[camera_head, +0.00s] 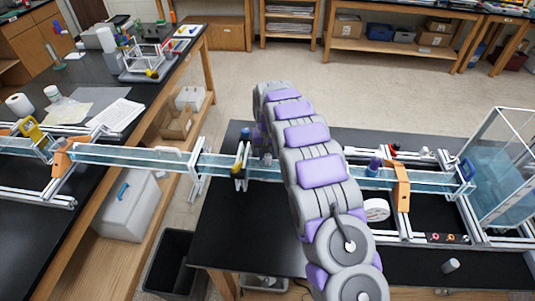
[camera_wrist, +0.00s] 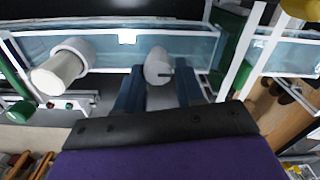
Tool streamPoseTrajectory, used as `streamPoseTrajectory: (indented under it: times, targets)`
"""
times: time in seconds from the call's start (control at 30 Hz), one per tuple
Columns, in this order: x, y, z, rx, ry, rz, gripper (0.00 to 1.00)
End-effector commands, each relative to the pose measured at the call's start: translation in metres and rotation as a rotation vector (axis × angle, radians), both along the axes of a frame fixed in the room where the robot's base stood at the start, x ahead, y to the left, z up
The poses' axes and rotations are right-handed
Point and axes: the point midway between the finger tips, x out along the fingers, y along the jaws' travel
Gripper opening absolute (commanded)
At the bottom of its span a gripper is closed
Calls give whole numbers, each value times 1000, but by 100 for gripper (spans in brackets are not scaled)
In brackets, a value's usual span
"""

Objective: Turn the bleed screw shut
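In the wrist view a pale, rounded knob (camera_wrist: 157,66), which looks like the bleed screw, sits at the side of a clear water channel (camera_wrist: 215,48). A short dark pin or slot shows on its right side. My gripper (camera_wrist: 160,72) has its two dark blue fingers spread, one to the left and one to the right of the knob. Gaps show on both sides, and I see no contact. How deep the knob sits between the fingers is unclear. In the head view my arm covers the middle of the channel, and I cannot make out the gripper or the knob there.
A larger whitish cylinder (camera_wrist: 58,72) sticks out of the channel at the left. In the head view an orange bracket (camera_head: 401,186) and a white roll (camera_head: 376,209) are right of my arm. The black tabletop (camera_head: 245,232) is clear at left.

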Motion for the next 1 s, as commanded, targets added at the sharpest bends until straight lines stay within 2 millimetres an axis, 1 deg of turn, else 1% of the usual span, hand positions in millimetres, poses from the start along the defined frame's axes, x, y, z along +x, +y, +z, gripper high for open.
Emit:
streamPoseTrajectory:
  times: [0.03,0.17,0.2,0.43,0.57,0.67,1.0]
  targets:
    - [0,0,-1,0,2,0,43]
    - [0,0,-1,-1,4,1,55]
    - [0,-1,-2,-1,4,1,57]
    - [-1,-2,-1,-1,5,1,57]
    - [0,-2,8,-1,5,1,57]
    - [1,-1,24,0,1,1,57]
    - [2,0,99,0,0,1,57]
